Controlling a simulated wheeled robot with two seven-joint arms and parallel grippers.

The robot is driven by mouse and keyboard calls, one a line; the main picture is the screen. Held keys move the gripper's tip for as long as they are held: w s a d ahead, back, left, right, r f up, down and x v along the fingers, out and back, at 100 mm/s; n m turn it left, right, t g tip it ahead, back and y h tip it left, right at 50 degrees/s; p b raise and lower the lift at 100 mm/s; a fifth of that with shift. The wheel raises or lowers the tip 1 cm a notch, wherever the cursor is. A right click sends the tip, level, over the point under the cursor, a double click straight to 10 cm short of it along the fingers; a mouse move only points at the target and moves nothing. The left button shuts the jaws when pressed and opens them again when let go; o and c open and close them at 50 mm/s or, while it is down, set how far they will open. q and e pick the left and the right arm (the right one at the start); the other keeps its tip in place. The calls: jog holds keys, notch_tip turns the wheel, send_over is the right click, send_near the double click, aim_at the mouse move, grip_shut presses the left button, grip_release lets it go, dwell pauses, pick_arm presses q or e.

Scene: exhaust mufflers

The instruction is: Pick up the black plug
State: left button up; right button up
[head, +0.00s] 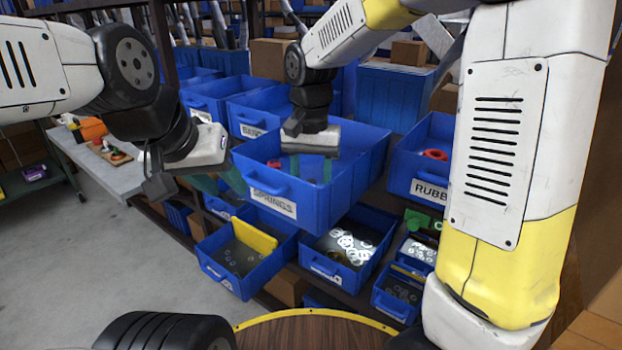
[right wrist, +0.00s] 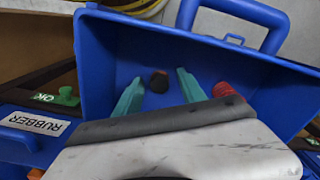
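The black plug (right wrist: 159,82) lies on the floor of a blue bin (right wrist: 110,50) in the right wrist view. It looks small, dark and round, with a brownish side. My right gripper (right wrist: 160,95) is open with its two teal fingers apart and empty. The plug shows in the gap between the fingers, just beyond their tips. In the head view my right gripper (head: 311,172) points down into the blue bin labelled SPRINGS (head: 350,180); I cannot make out the plug there. My left gripper (head: 220,183) hangs left of that bin, its teal fingers apart.
A red ribbed part (right wrist: 225,90) lies in the bin beside the right finger; red also shows in the head view (head: 274,163). The RUBBER bin (head: 405,165) stands to the right. Lower bins hold metal rings (head: 348,244) and a yellow divider (head: 254,234).

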grip_shut()
jog(key=shift+r, duration=0.1)
